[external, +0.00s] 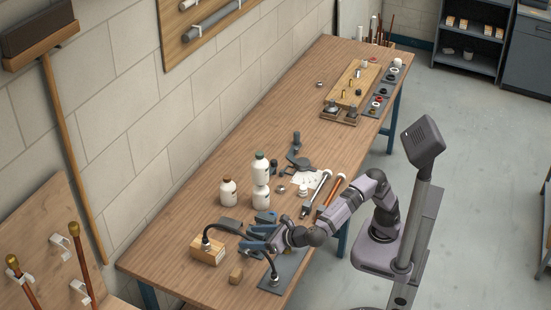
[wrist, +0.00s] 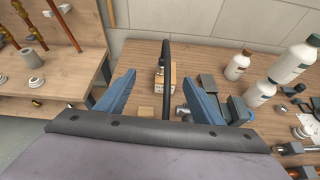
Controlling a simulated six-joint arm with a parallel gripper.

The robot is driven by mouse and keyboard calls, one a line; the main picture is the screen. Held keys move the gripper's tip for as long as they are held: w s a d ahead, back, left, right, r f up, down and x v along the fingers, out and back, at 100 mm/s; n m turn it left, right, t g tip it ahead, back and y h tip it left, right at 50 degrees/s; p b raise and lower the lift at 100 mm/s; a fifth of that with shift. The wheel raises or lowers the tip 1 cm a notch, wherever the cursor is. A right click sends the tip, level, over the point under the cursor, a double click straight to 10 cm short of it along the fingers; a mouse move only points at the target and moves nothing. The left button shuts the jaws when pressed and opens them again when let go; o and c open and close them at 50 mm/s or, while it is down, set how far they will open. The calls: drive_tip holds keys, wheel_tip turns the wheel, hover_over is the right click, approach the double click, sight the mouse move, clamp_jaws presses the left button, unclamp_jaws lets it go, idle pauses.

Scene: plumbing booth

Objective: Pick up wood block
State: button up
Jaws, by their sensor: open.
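The wrist view shows the fingers (wrist: 158,80) from behind.
A black curved hose (external: 240,235) arches from the box to a dark plate (external: 283,272), close to my gripper. White bottles (external: 261,170) stand behind. Dark fittings, a wrench (external: 317,193) and pipes lie to the right. The table's front-left corner is bare.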

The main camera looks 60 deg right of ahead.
drive_tip(key=s+a+n, duration=0.1)
drive_tip(key=a, duration=0.2)
approach(239, 273)
drive_tip(key=shift+w+d+f+t+y, duration=0.15)
drive_tip(key=shift+w+f, duration=0.25)
drive_tip(key=shift+w, duration=0.2)
drive_tip(key=shift+w+d+f+t+y, duration=0.15)
drive_tip(key=shift+w+f, duration=0.25)
drive_tip(key=shift+w, duration=0.25)
drive_tip(key=shift+p+x, duration=0.6)
drive_tip(key=shift+x, duration=2.8)
drive_tip(key=shift+w+a, duration=0.1)
drive_tip(key=shift+w+f, duration=0.15)
drive_tip(key=shift+w, duration=0.1)
drive_tip(key=shift+p+x, duration=0.8)
drive_tip(key=shift+x, duration=1.4)
drive_tip(key=shift+a+f, duration=0.1)
drive_tip(key=shift+a, duration=0.05)
drive_tip(key=c, duration=1.1)
